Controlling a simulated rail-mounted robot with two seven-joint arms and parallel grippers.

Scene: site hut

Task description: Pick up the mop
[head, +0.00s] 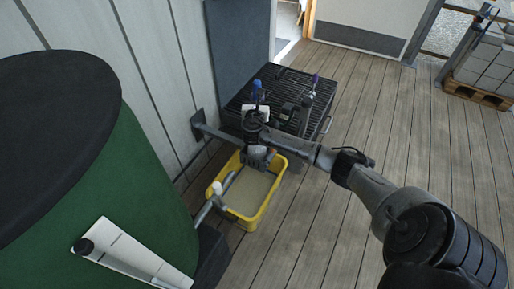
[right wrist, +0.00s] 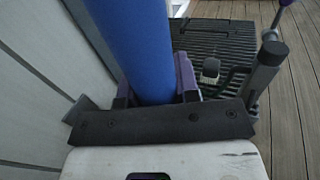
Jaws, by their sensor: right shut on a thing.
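The mop's blue handle (head: 257,89) stands up just above my right gripper (head: 257,103) in the head view. In the right wrist view the blue handle (right wrist: 132,45) runs upward, large and close, between the purple fingers of my right gripper (right wrist: 157,92). My right gripper is shut on the handle. The lower part of the mop and its head cannot be made out, as my wrist and arm are in front. My left gripper is not in view.
A yellow bucket (head: 246,222) stands on the floor below my right wrist. A black slatted platform (head: 240,98) with upright tools is behind it, against the wall. A dark-topped green barrel (head: 140,190) fills the left.

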